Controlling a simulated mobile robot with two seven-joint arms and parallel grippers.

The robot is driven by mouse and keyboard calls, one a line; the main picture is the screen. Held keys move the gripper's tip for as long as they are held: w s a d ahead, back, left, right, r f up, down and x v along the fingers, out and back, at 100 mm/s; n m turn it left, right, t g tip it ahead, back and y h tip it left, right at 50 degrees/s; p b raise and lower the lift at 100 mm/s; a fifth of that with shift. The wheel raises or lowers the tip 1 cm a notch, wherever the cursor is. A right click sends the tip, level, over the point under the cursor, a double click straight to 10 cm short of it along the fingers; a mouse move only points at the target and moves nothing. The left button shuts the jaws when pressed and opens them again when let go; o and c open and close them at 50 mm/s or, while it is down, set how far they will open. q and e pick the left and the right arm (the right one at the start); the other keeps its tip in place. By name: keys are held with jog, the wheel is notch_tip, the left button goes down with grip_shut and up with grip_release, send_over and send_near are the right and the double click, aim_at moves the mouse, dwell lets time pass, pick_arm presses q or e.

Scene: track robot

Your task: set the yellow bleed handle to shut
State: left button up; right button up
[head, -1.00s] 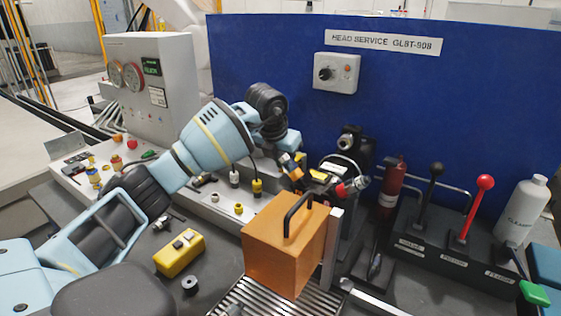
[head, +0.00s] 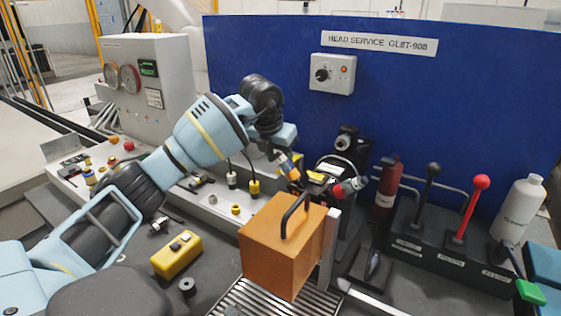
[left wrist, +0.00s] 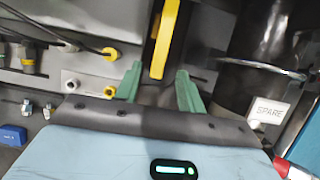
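The yellow handle (left wrist: 166,38) is a long yellow bar with a dark side in the left wrist view, at the top middle. In the head view a small yellow piece (head: 317,177), likely the same handle, shows at the dark valve fitting in front of the blue panel. My left gripper (left wrist: 158,72) is open, its two green fingers apart. The bar's near end lies about between the fingertips in the picture; no contact is visible, and I cannot tell the depth. In the head view the left hand is beside the fitting, its fingers partly hidden. My right gripper is not in view.
An orange box (head: 270,250) with a black handle stands on a grate in front of the fitting. Black, red and green levers (head: 470,205) and a white bottle (head: 522,208) are at right. A yellow pendant (head: 177,254) lies at left. A SPARE tag (left wrist: 268,110) shows beside a pipe.

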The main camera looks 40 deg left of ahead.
pick_arm(q)
jog(key=shift+v, duration=2.75)
